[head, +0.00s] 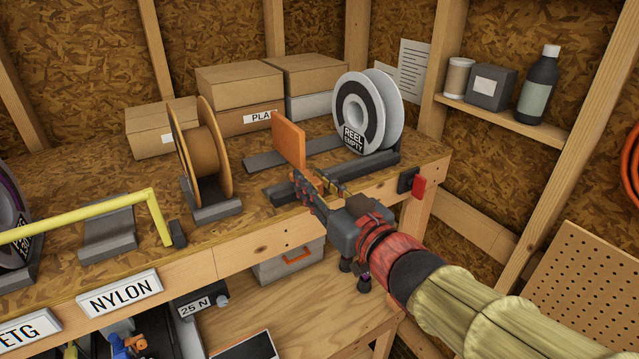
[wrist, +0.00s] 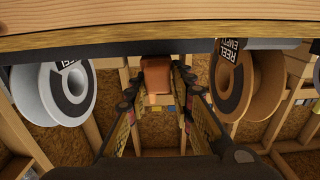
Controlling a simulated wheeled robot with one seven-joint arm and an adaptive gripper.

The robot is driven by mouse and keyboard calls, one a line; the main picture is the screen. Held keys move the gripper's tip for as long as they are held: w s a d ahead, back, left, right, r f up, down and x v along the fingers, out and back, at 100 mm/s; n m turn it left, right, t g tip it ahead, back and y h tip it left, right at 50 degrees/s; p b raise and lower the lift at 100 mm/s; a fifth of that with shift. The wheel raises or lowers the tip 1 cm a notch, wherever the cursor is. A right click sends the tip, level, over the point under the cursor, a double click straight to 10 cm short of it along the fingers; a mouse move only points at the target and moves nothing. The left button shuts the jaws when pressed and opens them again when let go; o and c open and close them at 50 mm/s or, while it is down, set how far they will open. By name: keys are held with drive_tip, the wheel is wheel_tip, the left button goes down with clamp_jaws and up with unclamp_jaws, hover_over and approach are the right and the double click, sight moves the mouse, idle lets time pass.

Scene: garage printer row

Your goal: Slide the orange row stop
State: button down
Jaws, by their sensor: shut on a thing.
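The orange row stop (head: 288,145) is an upright orange plate on a dark rail (head: 283,192) near the front edge of the bench, between the brown spool and the white reel. In the head view my gripper (head: 306,181) reaches in from the lower right and meets the stop's lower front. In the wrist view the row stop (wrist: 157,78) sits between the two fingers of my gripper (wrist: 157,70), which is shut on it. The fingers hide the stop's lower part in the head view.
A white reel marked "REEL EMPTY" (head: 368,112) stands to the right of the stop. A brown spool (head: 202,150) stands to its left in a dark cradle. Cardboard boxes (head: 240,85) are behind. A yellow bar (head: 75,215) crosses the left bench front.

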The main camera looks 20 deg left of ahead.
drive_tip(key=c, duration=1.7)
unclamp_jaws()
drive_tip(key=shift+o, duration=0.4)
drive_tip(key=v, duration=1.2)
